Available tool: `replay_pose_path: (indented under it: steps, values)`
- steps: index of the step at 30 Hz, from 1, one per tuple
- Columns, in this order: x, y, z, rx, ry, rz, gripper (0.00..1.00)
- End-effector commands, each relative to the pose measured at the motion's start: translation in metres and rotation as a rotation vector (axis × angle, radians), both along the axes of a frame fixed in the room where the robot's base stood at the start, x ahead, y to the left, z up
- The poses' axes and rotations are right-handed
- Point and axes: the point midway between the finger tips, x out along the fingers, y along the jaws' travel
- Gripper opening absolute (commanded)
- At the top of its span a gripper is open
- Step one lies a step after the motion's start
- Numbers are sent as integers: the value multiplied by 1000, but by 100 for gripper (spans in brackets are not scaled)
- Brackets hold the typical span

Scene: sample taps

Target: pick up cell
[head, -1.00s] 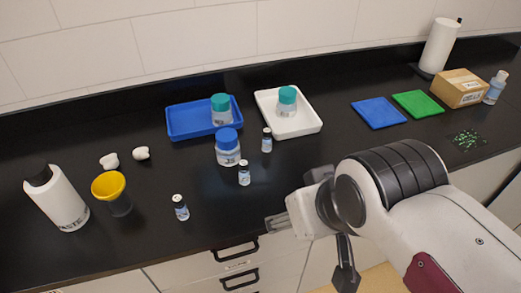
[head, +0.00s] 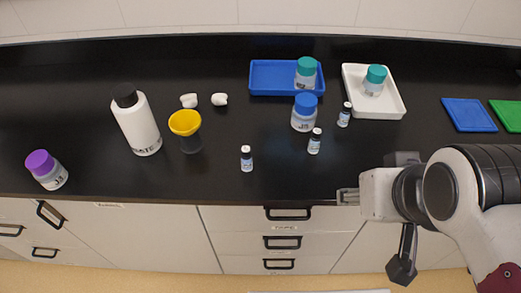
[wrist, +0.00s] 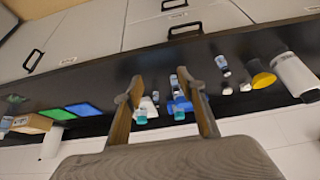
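No label reading "cell" is legible, so I cannot tell which container it is. A blue-capped jar (head: 303,115) stands beside the middle vial. A teal-capped jar (head: 306,75) is in the blue tray (head: 262,90), another (head: 374,82) in the white tray (head: 393,108). A purple-capped jar (head: 47,171) stands far left. My gripper (head: 348,196) is near the bench's front edge, apart from them. The wrist view shows it open and empty (wrist: 164,80).
A white bottle (head: 138,125), a yellow-topped cup (head: 187,130) and two small white pieces (head: 205,100) stand left of centre. Blue (head: 468,115) and green (head: 508,114) mats lie at right. Drawers (head: 282,228) are below the front edge. The bench between purple-capped jar and bottle is clear.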

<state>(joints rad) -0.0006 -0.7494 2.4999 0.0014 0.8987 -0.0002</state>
Motion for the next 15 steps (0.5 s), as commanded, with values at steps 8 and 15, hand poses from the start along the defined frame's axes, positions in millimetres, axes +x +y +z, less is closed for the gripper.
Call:
replay_pose_path:
  steps: [8,15]
  values:
    - [25,25,5,63,-39,41,40]
    - [76,81,18,205,-127,95,40]
